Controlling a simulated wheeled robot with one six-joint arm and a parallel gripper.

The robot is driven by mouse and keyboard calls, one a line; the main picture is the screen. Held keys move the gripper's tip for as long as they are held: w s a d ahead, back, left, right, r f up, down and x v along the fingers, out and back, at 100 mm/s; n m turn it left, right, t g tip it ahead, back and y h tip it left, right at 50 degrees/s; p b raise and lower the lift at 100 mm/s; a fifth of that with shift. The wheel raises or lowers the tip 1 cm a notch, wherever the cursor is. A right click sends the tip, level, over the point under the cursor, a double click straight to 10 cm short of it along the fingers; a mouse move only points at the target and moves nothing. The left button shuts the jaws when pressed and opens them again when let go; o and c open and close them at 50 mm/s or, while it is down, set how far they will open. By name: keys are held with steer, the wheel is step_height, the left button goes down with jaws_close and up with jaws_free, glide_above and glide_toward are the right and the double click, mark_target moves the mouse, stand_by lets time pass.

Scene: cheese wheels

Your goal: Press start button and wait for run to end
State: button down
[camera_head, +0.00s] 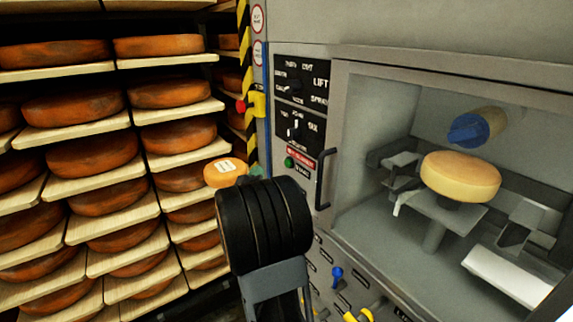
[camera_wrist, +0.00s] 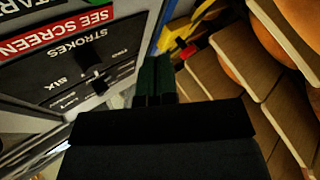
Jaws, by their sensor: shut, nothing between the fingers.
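In the wrist view, part of a START label (camera_wrist: 35,8) and a red SEE SCREEN label (camera_wrist: 55,32) show at upper left; I cannot make out the button there. My gripper (camera_wrist: 155,78) is shut and empty, its dark green fingers pointing past the panel's edge. In the head view, only a bit of my gripper (camera_head: 256,171) shows above my black wrist, left of the button and apart from it in the picture.
A pale cheese wheel (camera_head: 460,176) stands on a pedestal inside the machine's chamber, below a blue-ended roller (camera_head: 468,129). A door handle (camera_head: 325,180) stands out right of the panel. Shelves of cheese wheels (camera_head: 92,154) fill the left. A yellow-black striped post (camera_head: 243,40) stands between.

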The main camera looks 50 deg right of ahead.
mark_target(288, 163)
steer(key=s+d, duration=0.2)
steer(key=d, duration=0.4)
steer(key=shift+d+b, duration=0.2)
steer(key=shift+b, duration=0.1)
steer(key=shift+d, duration=0.15)
stand_by(1.9)
steer(key=shift+s+d+b, duration=0.15)
steer(key=shift+d+b, duration=0.15)
steer(key=shift+b, duration=0.15)
